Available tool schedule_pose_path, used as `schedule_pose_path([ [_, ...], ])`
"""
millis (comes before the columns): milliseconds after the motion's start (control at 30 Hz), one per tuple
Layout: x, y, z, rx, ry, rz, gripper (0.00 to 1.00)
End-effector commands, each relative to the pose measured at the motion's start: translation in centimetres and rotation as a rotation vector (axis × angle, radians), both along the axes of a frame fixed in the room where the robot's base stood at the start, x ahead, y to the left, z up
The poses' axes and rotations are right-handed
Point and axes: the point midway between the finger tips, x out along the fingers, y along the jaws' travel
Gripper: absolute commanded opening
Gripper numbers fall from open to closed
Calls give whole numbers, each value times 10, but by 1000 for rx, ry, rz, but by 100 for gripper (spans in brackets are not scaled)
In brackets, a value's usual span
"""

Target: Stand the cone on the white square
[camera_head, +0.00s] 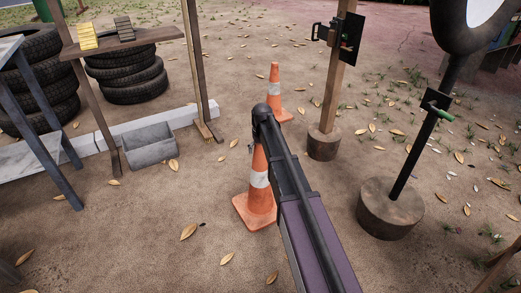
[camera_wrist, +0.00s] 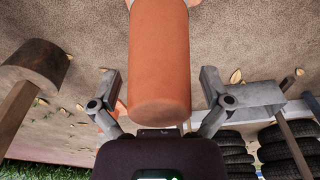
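An orange cone (camera_head: 258,200) with a white band and a square orange base stands upright on the dirt, partly hidden by my arm. In the wrist view its upper part (camera_wrist: 160,70) fills the space between the fingers of my gripper (camera_wrist: 159,78). The fingers are spread, with a visible gap on each side of the cone. The cone's tip is close to the palm. A second orange cone (camera_head: 274,90) stands farther back. No white square shows on the ground in either view.
A grey trough (camera_head: 149,146) and white beam lie at left, near stacked tyres (camera_head: 128,76) and a wooden stand. Posts on round stump bases (camera_head: 323,143) (camera_head: 390,210) stand at right. Leaf-strewn dirt in front of the cone is open.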

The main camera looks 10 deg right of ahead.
Motion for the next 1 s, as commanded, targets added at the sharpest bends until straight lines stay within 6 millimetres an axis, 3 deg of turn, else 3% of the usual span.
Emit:
schedule_pose_path([
  [467,0,0,4,0,0,0,100],
  [1000,-5,-1,43,0,0,-1,100],
])
